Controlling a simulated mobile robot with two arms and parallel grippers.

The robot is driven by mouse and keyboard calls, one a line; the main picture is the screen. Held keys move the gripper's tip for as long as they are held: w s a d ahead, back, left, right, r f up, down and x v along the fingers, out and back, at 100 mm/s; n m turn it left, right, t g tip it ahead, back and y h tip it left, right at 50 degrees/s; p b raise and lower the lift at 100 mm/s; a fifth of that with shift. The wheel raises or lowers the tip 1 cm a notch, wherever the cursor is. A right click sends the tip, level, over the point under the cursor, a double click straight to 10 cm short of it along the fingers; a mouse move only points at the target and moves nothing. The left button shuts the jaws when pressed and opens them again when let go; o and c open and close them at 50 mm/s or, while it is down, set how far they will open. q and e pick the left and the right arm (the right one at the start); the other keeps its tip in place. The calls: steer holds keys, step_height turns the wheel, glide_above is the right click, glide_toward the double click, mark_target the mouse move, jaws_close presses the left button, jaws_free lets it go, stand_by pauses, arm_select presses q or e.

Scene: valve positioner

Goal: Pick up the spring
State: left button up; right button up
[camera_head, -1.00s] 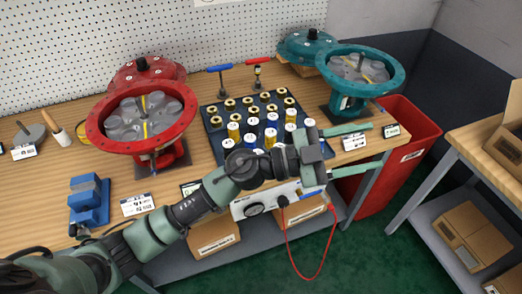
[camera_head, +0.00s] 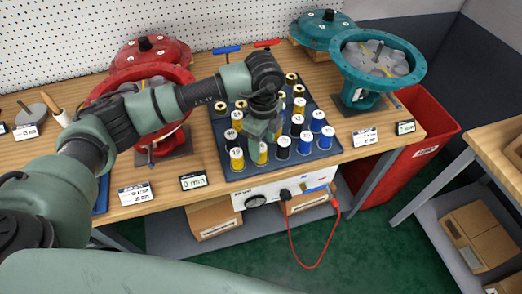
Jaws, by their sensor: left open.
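Several capped cylinders, which look like the springs, stand in rows in a dark blue tray (camera_head: 222,147) on the workbench. They have yellow, blue or black bodies; a yellow one (camera_head: 237,159) and a blue one (camera_head: 326,138) stand in the front part. Which spring is meant, I cannot tell. My left gripper (camera_head: 263,139) points down over the middle of the tray, among the cylinders. It is open; its fingertips are partly hidden by the wrist, and whether a cylinder is between them is unclear. My right gripper is out of view.
A red actuator housing (camera_head: 150,62) stands behind my left arm, partly hidden. A teal actuator (camera_head: 378,60) stands right of the tray. A white instrument box (camera_head: 270,196) hangs at the bench front with a red cable. A red bin (camera_head: 430,125) is at the right.

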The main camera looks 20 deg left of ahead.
arm_select(q)
steer(key=f, duration=0.2)
steer(key=f+p, duration=0.1)
steer(key=shift+a+f, duration=0.4)
steer(key=shift+f, duration=0.55)
jaws_close()
steer(key=shift+r, duration=0.15)
